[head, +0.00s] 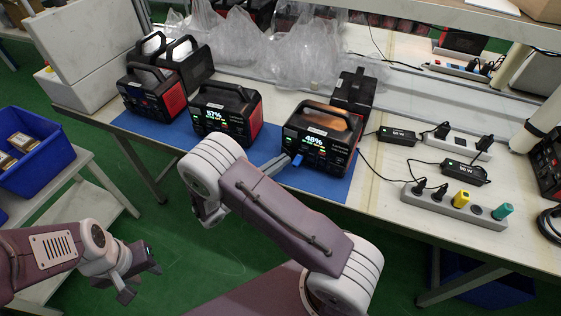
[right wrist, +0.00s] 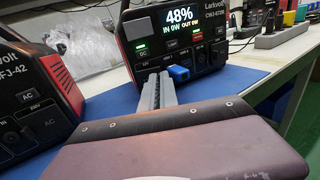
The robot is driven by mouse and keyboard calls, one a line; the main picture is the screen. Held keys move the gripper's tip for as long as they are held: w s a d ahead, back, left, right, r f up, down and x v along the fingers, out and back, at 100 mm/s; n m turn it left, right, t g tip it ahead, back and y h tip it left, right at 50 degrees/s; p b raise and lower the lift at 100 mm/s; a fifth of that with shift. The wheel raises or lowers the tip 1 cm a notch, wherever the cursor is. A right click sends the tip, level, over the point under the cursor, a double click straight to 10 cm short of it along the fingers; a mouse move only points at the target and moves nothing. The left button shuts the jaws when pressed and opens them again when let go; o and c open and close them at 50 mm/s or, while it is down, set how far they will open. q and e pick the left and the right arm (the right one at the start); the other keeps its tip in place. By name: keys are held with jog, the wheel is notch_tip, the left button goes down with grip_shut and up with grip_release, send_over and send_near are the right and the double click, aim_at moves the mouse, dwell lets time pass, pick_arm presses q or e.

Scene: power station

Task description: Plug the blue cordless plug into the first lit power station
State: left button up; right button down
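The blue plug (head: 297,160) is at the lower front of the power station reading 48% (head: 318,141). It also shows in the right wrist view (right wrist: 180,73) at the front of that station (right wrist: 205,29). My right gripper (head: 285,162) has its fingertips at the plug. In the right wrist view its fingers (right wrist: 158,88) lie close together, with the plug's visible part to their right. I cannot tell whether they hold it or whether its pins are in a socket. Another lit station (head: 217,114) reads 67%. My left gripper (head: 142,276) is open and empty, low at the left.
A station (head: 150,97) with no clear reading stands at the left end of the blue mat (head: 170,131). A grey power strip (head: 471,212) with yellow and teal plugs lies at the right. Black cables and adapters lie nearby. Plastic bags stand behind the stations.

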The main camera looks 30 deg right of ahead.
dwell(0.4)
jog(key=shift+s+d+r+n+t+p, duration=0.1)
jog(key=shift+d+r+n+t+p, duration=0.1)
jog(key=shift+n+t+p, duration=0.3)
jog(key=shift+t+p, duration=0.3)
jog(key=shift+t, duration=0.1)
jog(key=shift+d+f+n+t+y, duration=0.15)
jog(key=shift+f+n+t+y, duration=0.15)
jog(key=shift+y, duration=0.1)
jog(key=c, duration=1.9)
grip_release()
